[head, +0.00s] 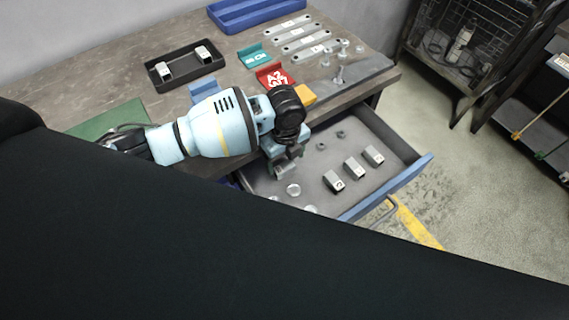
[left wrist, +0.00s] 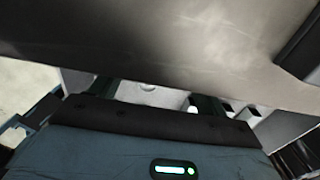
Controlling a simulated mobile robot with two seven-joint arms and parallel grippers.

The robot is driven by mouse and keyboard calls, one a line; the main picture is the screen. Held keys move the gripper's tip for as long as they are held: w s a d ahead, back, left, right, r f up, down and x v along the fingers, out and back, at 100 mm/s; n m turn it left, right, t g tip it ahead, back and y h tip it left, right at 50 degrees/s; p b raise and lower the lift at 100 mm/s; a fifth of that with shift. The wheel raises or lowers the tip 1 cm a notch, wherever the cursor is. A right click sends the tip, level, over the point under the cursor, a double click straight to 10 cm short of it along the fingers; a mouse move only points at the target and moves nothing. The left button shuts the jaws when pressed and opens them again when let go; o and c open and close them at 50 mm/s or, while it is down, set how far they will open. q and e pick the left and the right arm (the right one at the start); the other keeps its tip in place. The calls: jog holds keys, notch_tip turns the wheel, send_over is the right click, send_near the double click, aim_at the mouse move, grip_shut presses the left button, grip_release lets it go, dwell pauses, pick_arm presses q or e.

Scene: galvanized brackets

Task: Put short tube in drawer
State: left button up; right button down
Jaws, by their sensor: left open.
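My left gripper (head: 284,168) is over the left part of the open drawer (head: 405,182), fingers pointing down. It is open; I see nothing clearly held in it. The left wrist view mostly shows the gripper body and a large blurred grey surface. Three short grey block-like pieces, which look like short tubes, stand in a row in the drawer: a near one (head: 334,182), a middle one (head: 354,168) and a far one (head: 374,156). I cannot tell which is the task's tube. My right gripper is not in view.
Round discs (head: 293,189) and small nuts (head: 321,146) also lie in the drawer. On the bench are a black tray (head: 152,78) with two pale pieces, a blue tray (head: 240,22), flat metal brackets (head: 300,36) and a red labelled bin (head: 272,74).

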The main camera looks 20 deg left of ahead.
aim_at(285, 168)
pick_arm(q)
notch_tip(285, 168, up, 8)
jog(key=shift+p, duration=0.35)
dwell(0.4)
